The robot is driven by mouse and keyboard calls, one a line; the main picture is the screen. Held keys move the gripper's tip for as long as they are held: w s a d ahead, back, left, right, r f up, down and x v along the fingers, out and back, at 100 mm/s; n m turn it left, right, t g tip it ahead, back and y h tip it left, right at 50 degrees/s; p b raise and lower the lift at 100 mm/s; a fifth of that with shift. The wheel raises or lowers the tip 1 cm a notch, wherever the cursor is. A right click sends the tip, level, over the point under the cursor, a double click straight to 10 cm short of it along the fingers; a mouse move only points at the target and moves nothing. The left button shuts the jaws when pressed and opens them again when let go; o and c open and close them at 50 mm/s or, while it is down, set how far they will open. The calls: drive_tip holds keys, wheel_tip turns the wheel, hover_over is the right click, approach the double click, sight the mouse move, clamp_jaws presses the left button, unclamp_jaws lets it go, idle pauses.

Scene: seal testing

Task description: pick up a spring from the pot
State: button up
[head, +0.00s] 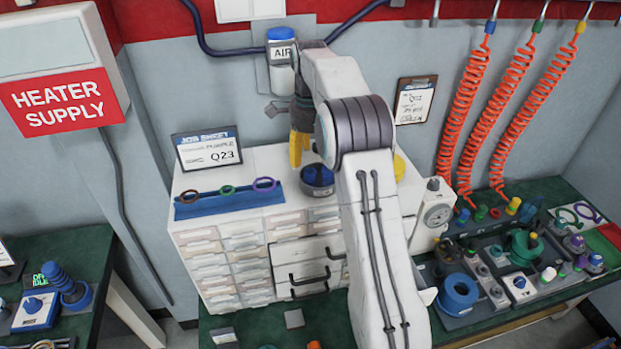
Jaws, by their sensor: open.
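A small round dark pot (318,191) with a label on its front and blue inside stands on top of the white drawer cabinet. Single springs inside it cannot be made out at this size. My gripper (297,158), with yellow fingertips, points down above the cabinet top, just left of and above the pot in the picture. It is open, and nothing shows between its fingers. My own arm crosses the middle of the view and hides part of the cabinet top to the right of the pot.
A blue rack (228,202) with brown, green and purple rings lies left of the pot. A job sheet sign (207,150) stands behind it. A yellow round thing (399,167) shows right of my arm. A dial gauge (437,214) stands beside the cabinet.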

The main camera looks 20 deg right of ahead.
sight(311, 172)
drive_tip(key=shift+d+f+p, duration=0.1)
drive_tip(key=shift+f+p, duration=0.25)
drive_tip(key=shift+f, duration=2.35)
drive_tip(key=shift+c, duration=0.2)
clamp_jaws()
